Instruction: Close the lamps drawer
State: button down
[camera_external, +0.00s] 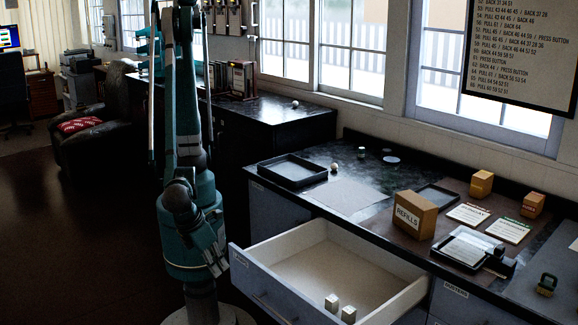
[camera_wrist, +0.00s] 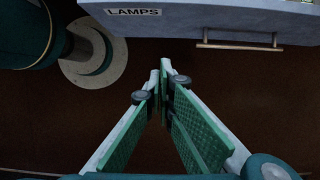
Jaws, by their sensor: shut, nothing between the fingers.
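The lamps drawer (camera_external: 282,245) is pulled out from the counter in the external view, and its white interior shows. Two small pale blocks (camera_external: 340,308) sit inside near its right front. In the wrist view, the drawer's grey front (camera_wrist: 220,18) crosses the top, with the LAMPS label (camera_wrist: 133,12) at left and a bar handle (camera_wrist: 240,43) at right. My gripper (camera_wrist: 163,72) is shut and empty, pointing toward the drawer front with floor visible between. In the external view, my gripper (camera_external: 219,264) is low, left of the drawer's front left corner; its fingertips are hard to make out.
The counter above holds a black tray (camera_external: 292,172), a REFILLS box (camera_external: 414,215), cards and smaller boxes. Another drawer (camera_external: 456,297) is shut at right. Dark open floor (camera_external: 90,240) lies left of my base. An armchair (camera_external: 85,130) stands farther back.

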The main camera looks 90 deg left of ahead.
jog(key=shift+f, duration=0.1)
jog(key=w+a+f+b, duration=0.3)
jog(key=w+a+f, duration=0.2)
jog(key=f, duration=0.4)
jog(key=shift+w+a, duration=0.2)
jog(key=shift+a, duration=0.05)
dwell(0.4)
jog(key=shift+w+a, duration=0.1)
jog(key=shift+w, duration=0.05)
dwell(0.4)
jog(key=b, duration=0.3)
send_over(318, 258)
dwell(0.7)
dwell(0.6)
